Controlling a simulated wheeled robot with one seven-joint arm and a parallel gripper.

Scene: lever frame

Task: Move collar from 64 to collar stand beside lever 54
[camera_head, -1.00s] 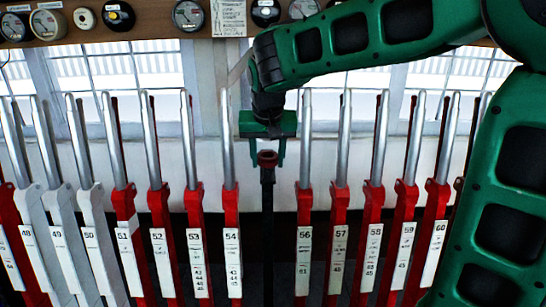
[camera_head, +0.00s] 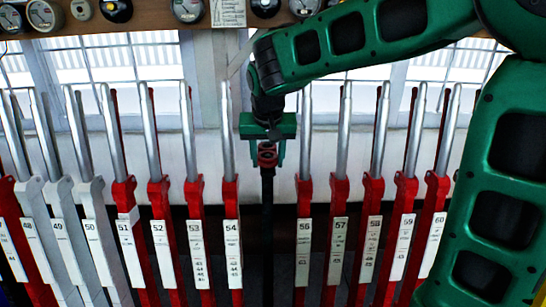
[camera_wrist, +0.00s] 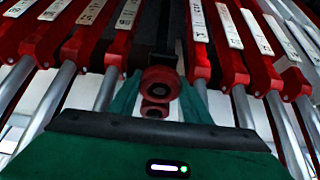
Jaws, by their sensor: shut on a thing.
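My gripper (camera_head: 266,158) is shut on a red collar (camera_head: 267,155), which shows between its green fingers in the head view. The collar is at the top of a black upright post (camera_head: 267,215), in the gap between lever 54 (camera_head: 231,220) and lever 56. In the wrist view, a larger red ring (camera_wrist: 160,86) and a smaller red ring (camera_wrist: 154,111) lie in line between the fingers. The dark post (camera_wrist: 158,40) runs behind them. I cannot tell whether the collar is seated on the post or just above it. Lever 64 is not identifiable in view.
More red and white levers run to both sides. A shelf (camera_head: 150,28) with gauges is above. My arm covers the right side.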

